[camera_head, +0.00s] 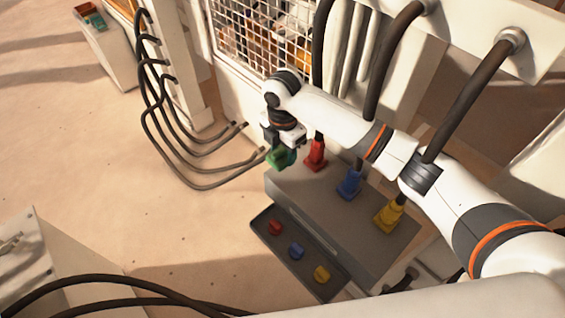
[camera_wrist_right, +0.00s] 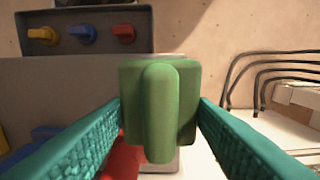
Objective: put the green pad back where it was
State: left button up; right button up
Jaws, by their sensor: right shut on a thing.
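My right gripper (camera_head: 283,150) is shut on the green pad (camera_head: 278,159), by the far left end of the grey block (camera_head: 320,205). In the right wrist view the pad (camera_wrist_right: 158,105) has a raised upright ridge and sits between my two teal fingers (camera_wrist_right: 160,125). A red piece (camera_head: 316,154), a blue piece (camera_head: 349,184) and a yellow piece (camera_head: 389,216) stand in a row on the block, to the right of the pad. The gap between pad and block cannot be judged. My left gripper is not in view.
A dark panel (camera_head: 262,223) with red, blue and yellow knobs is along the block's near side. Black hoses (camera_head: 160,115) hang and curve left of the pad. A wire-mesh screen (camera_head: 250,40) stands behind.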

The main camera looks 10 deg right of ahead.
aim_at(283, 162)
notch_tip(283, 162, down, 5)
jog(key=shift+r+p, duration=0.15)
jog(key=shift+p, duration=0.2)
jog(key=shift+f, duration=0.2)
jog(key=o, duration=0.9)
jog(key=shift+f, duration=0.1)
jog(key=shift+o, duration=0.2)
notch_tip(283, 162, up, 12)
jog(key=shift+r+b, duration=0.15)
jog(key=shift+b, duration=0.6)
jog(key=shift+r, duration=0.1)
